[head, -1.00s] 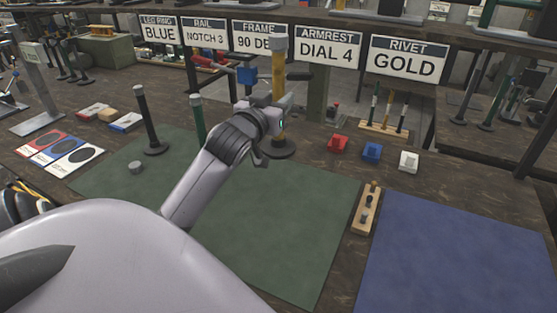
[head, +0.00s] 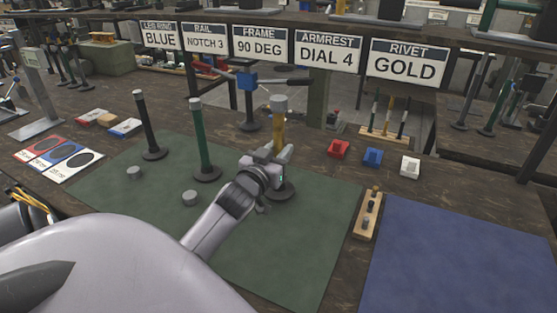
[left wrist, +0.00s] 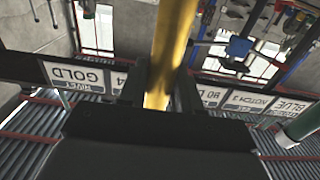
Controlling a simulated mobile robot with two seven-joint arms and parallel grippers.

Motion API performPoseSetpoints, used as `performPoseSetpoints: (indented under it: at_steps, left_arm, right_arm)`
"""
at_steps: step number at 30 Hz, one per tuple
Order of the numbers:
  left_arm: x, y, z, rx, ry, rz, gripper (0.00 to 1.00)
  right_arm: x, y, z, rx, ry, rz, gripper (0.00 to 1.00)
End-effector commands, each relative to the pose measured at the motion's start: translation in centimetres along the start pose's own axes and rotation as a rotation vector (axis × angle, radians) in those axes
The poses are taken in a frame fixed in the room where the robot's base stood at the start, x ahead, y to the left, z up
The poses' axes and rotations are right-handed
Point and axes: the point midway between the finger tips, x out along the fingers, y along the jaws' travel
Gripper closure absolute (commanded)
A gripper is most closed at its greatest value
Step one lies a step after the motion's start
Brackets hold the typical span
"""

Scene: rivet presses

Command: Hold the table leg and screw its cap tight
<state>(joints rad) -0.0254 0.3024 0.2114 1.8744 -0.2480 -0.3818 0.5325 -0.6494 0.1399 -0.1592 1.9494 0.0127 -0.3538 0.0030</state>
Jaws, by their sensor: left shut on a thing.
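The yellow table leg (head: 279,131) stands upright, with a grey cap on its top end and a dark round foot on the green mat near its right side. My left gripper (head: 274,163) is shut on this leg below mid-height. In the left wrist view the yellow leg (left wrist: 172,50) passes between the two fingers. A green leg (head: 200,135) and a black leg (head: 147,125) stand upright to the left, with grey tops. Two loose grey caps lie on the mat, a left cap (head: 134,173) and a nearer cap (head: 190,198). My right gripper is not in view.
A blue-headed tool stand (head: 247,82) is behind the legs. Red, blue and white blocks (head: 373,156) sit to the right. A wooden peg holder (head: 367,215) lies between the green mat (head: 290,260) and the clear blue mat (head: 460,250). Signs hang behind.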

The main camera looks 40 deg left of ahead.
Motion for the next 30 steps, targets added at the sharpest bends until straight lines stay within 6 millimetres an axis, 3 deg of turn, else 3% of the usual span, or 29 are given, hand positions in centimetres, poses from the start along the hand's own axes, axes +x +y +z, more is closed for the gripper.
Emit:
performPoseSetpoints:
  at_steps: [5,17,18,20,30]
  left_arm:
    - [0.0,0.0,2.2,-0.002,0.002,-0.001,1.00]
    - [0.0,0.0,2.6,-0.001,0.003,0.000,1.00]
    - [0.0,0.0,2.7,-0.001,0.000,0.000,0.64]
    - [0.0,0.0,2.7,-0.001,0.000,0.000,0.44]
    - [0.0,0.0,2.4,0.000,0.000,0.000,0.42]
  right_arm:
    - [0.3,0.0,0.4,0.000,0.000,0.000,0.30]
    - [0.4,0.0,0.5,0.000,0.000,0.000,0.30]
    - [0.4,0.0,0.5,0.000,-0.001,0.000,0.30]
    - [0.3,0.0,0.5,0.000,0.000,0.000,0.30]
    - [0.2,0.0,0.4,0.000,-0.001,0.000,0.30]
